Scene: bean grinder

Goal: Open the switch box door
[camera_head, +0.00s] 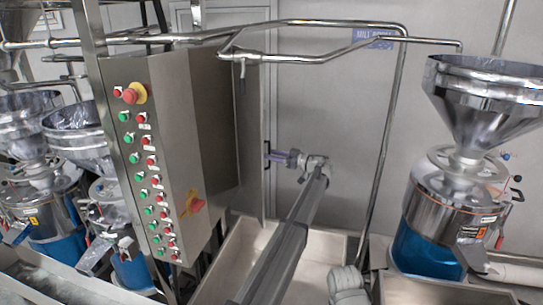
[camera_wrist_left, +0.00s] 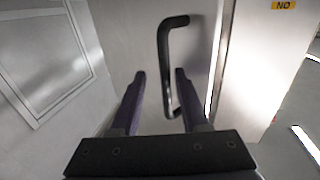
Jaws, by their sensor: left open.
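The switch box (camera_head: 170,150) is a tall metal cabinet left of centre in the head view, with rows of red and green buttons. A narrow metal panel (camera_head: 249,125), seemingly its door, shows at its right; I cannot tell its exact angle. In the left wrist view a black bent handle (camera_wrist_left: 164,50) stands upright on a metal panel (camera_wrist_left: 125,45). My left gripper (camera_head: 276,156) is open beside the narrow panel. In the wrist view (camera_wrist_left: 160,73) its two fingers lie on either side of the handle's lower part; contact is unclear. My right gripper is not visible.
Steel pipes (camera_head: 330,55) run above and right of the box. A grinder with a steel hopper (camera_head: 480,85) and blue base stands at the right. More grinders (camera_head: 40,190) stand at the left. A pale wall (camera_head: 340,110) is behind my left gripper.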

